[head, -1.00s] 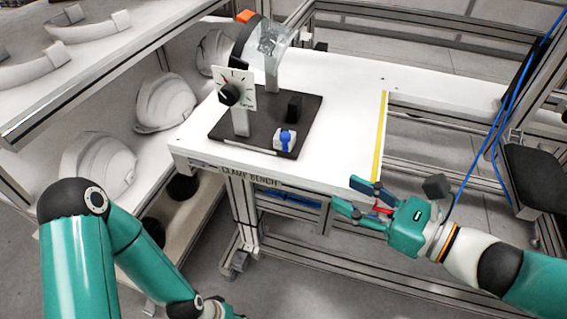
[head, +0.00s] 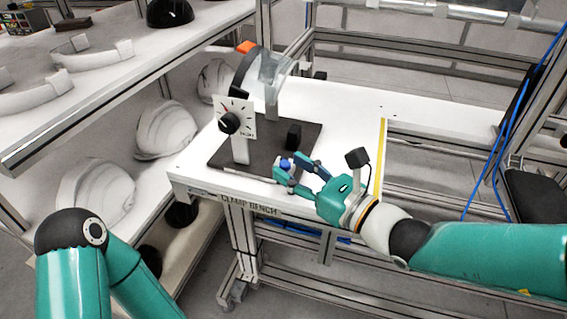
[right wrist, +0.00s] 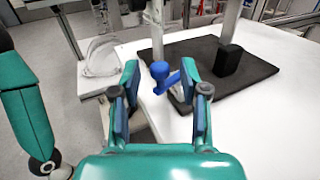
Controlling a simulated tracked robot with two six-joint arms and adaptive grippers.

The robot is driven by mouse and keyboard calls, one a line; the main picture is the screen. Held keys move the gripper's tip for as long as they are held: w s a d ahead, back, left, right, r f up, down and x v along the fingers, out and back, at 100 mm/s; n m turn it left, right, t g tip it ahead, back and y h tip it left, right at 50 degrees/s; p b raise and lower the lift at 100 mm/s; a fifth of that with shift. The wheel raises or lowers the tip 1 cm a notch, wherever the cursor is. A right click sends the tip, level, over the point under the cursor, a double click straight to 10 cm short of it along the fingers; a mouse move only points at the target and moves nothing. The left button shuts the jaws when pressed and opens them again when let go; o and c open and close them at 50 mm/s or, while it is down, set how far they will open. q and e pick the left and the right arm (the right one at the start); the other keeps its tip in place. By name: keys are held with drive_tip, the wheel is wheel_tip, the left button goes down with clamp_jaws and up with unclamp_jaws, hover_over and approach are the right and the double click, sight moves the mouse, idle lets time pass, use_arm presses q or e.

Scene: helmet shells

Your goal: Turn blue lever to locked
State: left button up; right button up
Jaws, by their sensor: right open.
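The blue lever (head: 285,164) sits near the front right of the dark base plate (head: 222,156) on the bench. It also shows in the right wrist view (right wrist: 160,72), with a round knob and a short arm on a light mount. My right gripper (head: 294,168) is open, its fingers at the lever. In the right wrist view my right gripper (right wrist: 160,88) has the lever between and just beyond its fingertips; I cannot tell whether they touch. My left arm shows at lower left in the head view, but its gripper is out of sight.
A dial plate (head: 235,117) on a post, a clear curved shield (head: 266,72) and a black block (head: 293,135) stand on the fixture. White helmet shells (head: 166,115) lie on the shelf at left. The bench (head: 345,100) is clear at right, near a yellow stripe (head: 380,145).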

sight(285, 163)
drive_tip(key=shift+x, duration=1.25)
clamp_jaws()
